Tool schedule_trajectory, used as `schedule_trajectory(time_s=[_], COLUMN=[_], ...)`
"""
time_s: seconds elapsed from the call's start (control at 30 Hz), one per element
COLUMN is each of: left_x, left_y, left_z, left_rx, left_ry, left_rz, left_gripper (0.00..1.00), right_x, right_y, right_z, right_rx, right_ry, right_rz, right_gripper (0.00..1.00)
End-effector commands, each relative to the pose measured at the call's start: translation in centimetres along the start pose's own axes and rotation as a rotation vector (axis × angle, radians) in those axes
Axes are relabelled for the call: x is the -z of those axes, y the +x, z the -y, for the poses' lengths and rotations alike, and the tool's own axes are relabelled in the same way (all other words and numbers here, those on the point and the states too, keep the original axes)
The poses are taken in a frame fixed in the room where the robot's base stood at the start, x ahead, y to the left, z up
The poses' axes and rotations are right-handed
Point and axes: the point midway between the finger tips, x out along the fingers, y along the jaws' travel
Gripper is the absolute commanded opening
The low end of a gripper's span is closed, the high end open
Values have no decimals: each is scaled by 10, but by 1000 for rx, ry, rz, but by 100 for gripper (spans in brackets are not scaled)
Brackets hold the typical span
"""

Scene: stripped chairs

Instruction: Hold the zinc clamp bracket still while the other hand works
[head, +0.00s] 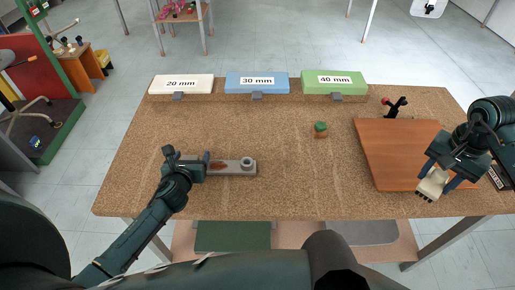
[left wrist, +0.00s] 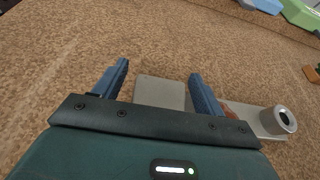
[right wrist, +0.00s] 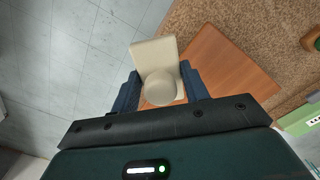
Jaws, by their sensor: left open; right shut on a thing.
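The zinc clamp bracket (head: 238,168) is a flat grey bar lying on the cork-topped table, with a round hollow boss at its right end and a reddish-brown patch near its middle. My left gripper (head: 190,161) is over the bar's left end. In the left wrist view the open fingers (left wrist: 160,88) stand either side of the bar (left wrist: 160,94), with visible gaps; the boss (left wrist: 279,120) is right of them. My right gripper (head: 441,174) is shut on a cream block with a round knob (right wrist: 160,88), held above the wooden board's front right corner.
The reddish wooden board (head: 395,150) covers the table's right side. A small green-and-brown block (head: 320,130) sits mid-table. A red-and-black tool (head: 395,106) stands behind the board. White, blue and green labelled blocks (head: 257,83) line the back edge. The cork between bracket and board is mostly clear.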

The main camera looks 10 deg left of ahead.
Motion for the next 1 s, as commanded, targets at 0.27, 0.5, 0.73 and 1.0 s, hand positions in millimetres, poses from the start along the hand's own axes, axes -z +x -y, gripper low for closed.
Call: schedule_trajectory(time_s=[0.27, 0.5, 0.73, 1.0], left_x=[0, 0, 0, 0], left_y=[0, 0, 0, 0], left_z=[0, 0, 0, 0], left_rx=[0, 0, 0, 0], left_ry=[0, 0, 0, 0], left_rz=[0, 0, 0, 0], left_gripper=[50, 31, 16, 16], right_x=[0, 0, 0, 0], right_y=[0, 0, 0, 0], right_z=[0, 0, 0, 0], right_rx=[0, 0, 0, 0], right_ry=[0, 0, 0, 0], right_rz=[-1, -1, 0, 0], right_gripper=[27, 27, 27, 27])
